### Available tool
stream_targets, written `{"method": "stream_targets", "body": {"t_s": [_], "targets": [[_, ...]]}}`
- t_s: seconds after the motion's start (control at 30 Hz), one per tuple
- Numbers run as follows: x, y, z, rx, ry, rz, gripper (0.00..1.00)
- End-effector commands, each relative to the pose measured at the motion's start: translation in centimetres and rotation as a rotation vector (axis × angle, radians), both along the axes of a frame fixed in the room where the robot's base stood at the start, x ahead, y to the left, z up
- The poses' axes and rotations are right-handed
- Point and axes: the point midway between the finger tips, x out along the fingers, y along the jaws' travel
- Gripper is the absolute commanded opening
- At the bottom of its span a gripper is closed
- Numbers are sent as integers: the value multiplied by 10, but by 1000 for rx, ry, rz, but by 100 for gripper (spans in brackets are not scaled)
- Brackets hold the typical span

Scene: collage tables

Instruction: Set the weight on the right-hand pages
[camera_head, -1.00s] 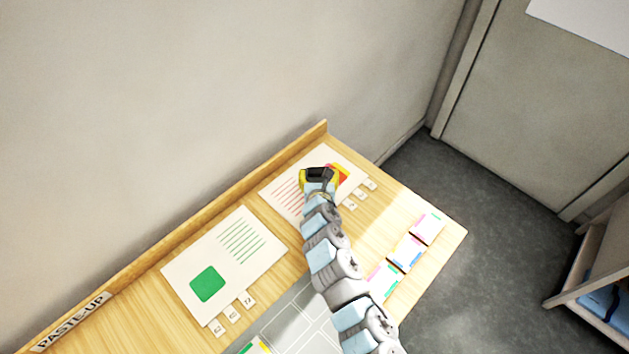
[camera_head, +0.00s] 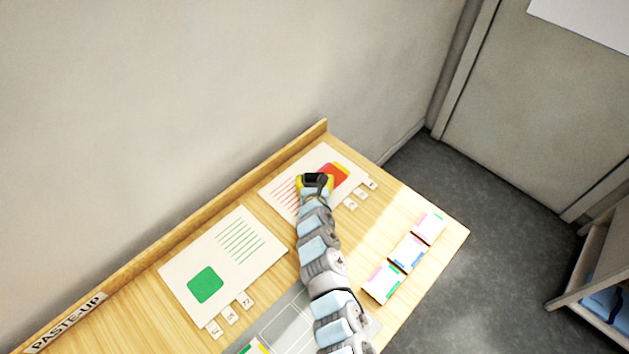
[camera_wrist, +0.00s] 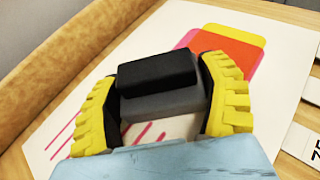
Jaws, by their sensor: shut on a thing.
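My gripper (camera_head: 315,183) is over the right-hand page sheet (camera_head: 314,157), near its middle. Its yellow fingers are shut on the weight (camera_wrist: 158,88), a grey block with a black top, upright between them. The weight's dark top also shows in the head view (camera_head: 315,178). The sheet carries red-pink lines and a red shape with a yellow end (camera_head: 335,174); the weight sits between them in the wrist view. I cannot tell whether its base touches the paper. My wrist hides part of the sheet.
The left-hand sheet (camera_head: 190,258) has green lines and a green square. Small numbered tabs (camera_head: 231,315) lie along the sheets' near edges. Several coloured cards (camera_head: 407,252) lie at the right table edge. A raised wooden ledge (camera_head: 221,195) runs along the wall.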

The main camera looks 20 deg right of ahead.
Motion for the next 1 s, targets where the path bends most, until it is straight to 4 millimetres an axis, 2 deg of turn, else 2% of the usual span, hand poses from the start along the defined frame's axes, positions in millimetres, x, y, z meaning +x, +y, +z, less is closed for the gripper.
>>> {"method": "stream_targets", "body": {"t_s": [0.37,0.4,0.47,0.83,1.0], "targets": [[1,1,-1,-3,-4,3,38],[1,1,-1,-2,-5,2,82],[1,0,-1,-2,-5,2,99],[0,0,2,-1,-2,0,100],[-10,2,5,-5,-1,2,100]]}}
